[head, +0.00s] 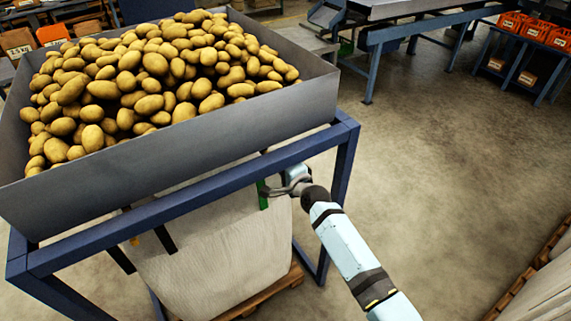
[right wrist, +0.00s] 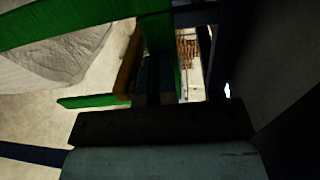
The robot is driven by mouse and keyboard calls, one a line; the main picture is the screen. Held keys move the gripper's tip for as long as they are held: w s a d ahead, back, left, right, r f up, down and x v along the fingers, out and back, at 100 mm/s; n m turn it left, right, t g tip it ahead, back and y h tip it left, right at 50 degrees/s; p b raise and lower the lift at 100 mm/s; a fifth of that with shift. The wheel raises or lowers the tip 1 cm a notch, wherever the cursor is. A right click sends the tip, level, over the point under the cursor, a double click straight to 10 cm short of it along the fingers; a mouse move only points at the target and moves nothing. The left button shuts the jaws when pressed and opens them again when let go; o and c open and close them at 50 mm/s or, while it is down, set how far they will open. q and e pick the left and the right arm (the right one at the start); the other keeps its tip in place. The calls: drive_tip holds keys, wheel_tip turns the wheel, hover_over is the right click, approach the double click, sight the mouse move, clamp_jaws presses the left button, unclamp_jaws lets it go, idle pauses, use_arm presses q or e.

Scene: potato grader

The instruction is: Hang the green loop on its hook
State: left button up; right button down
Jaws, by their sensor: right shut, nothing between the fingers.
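The green loop (head: 262,195) shows as a short upright strip at the bag's right top corner, just under the blue frame rail. My right gripper (head: 280,188) reaches in from the right beside it. In the right wrist view, green bands (right wrist: 168,45) cross above and beside my right fingers (right wrist: 153,78). The fingers are shut with nothing between them; I cannot tell whether they touch the green band or pass through the loop. The white bag (head: 215,255) hangs under the frame. I cannot make out the green loop's hook. My left gripper is not in view.
A grey hopper (head: 200,145) full of potatoes (head: 150,85) stands on the blue frame (head: 190,205) right above the gripper. Black straps (head: 165,238) hang at the bag's left. A pallet (head: 270,292) lies under the bag. The floor at right (head: 440,160) is clear.

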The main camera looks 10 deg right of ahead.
drive_tip(key=shift+w+a+r, duration=0.15)
drive_tip(key=shift+w+r, duration=0.3)
drive_tip(key=shift+r, duration=0.4)
drive_tip(key=shift+s, duration=0.15)
drive_tip(key=shift+s+d+f, duration=0.2)
drive_tip(key=shift+s+f, duration=0.15)
drive_tip(key=shift+s, duration=0.2)
use_arm(q)
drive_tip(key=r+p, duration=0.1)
drive_tip(key=p, duration=0.1)
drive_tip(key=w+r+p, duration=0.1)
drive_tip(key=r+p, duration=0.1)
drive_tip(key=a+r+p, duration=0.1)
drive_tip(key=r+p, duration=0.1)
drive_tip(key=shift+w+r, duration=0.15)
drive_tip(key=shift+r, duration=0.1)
use_arm(e)
drive_tip(key=s+d+f+n+g+h, duration=0.1)
drive_tip(key=s+n, duration=0.4)
drive_tip(key=s, duration=0.6)
drive_tip(key=s+d+f+n+g, duration=0.2)
drive_tip(key=s+n, duration=0.4)
drive_tip(key=s, duration=0.6)
drive_tip(key=s+d+f+n+g+h, duration=0.1)
drive_tip(key=s+d+f+n, duration=0.3)
drive_tip(key=s, duration=0.8)
drive_tip(key=shift+f+n+g+h, duration=0.3)
drive_tip(key=shift+f+n+g, duration=0.2)
drive_tip(key=shift+f+n, duration=0.4)
drive_tip(key=shift+r, duration=0.15)
